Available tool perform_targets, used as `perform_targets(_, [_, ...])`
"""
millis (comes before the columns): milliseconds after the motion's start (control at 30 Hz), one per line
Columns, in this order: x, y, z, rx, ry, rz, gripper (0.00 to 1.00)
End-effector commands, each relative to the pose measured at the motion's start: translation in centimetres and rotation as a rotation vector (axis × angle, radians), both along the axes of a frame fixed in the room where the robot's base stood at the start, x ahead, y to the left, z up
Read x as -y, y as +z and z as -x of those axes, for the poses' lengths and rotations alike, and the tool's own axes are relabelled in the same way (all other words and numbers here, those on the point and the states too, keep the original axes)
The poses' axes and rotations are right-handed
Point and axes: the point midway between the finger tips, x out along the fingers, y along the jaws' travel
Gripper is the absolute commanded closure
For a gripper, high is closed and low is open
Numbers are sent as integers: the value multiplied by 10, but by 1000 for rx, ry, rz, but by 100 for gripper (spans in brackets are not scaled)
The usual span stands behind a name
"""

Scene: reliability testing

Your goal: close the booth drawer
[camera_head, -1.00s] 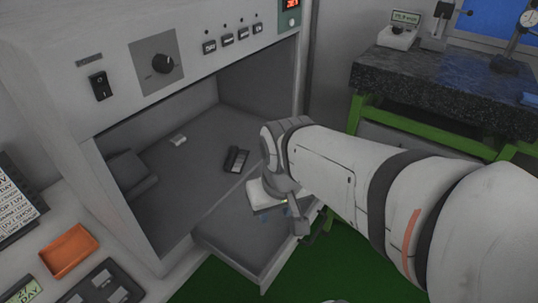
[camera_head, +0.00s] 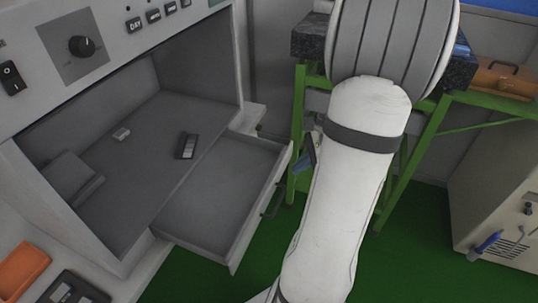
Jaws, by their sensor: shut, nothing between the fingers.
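The booth drawer (camera_head: 215,195) is pulled out from the lower front of the grey booth and is empty. Its front panel (camera_head: 262,205) faces right and carries a dark handle (camera_head: 271,203). My white arm crosses the right of the view, just right of the drawer front, with a gap of green floor between them. My gripper does not show; the arm runs out of the picture at the bottom.
Inside the booth lie a dark device (camera_head: 187,146) and a small light block (camera_head: 121,134). An orange tray (camera_head: 22,270) is at lower left. A green-legged bench (camera_head: 298,130) stands behind my arm and a beige cabinet (camera_head: 505,210) at right. Green floor lies between.

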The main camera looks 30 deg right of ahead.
Motion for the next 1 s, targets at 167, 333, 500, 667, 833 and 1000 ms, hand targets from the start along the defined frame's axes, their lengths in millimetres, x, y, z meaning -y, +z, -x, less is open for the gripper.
perform_targets(167, [57, -27, 17, -13, -326, -161, 100])
perform_targets(333, [78, -36, 25, -12, -448, -223, 100])
perform_targets(500, [74, -47, 17, -12, -457, -229, 100])
perform_targets(667, [60, -69, 0, -13, -454, -231, 100])
perform_targets(833, [44, -96, -21, -14, -452, -230, 100])
perform_targets(1000, [29, -106, -43, -12, -451, -225, 100])
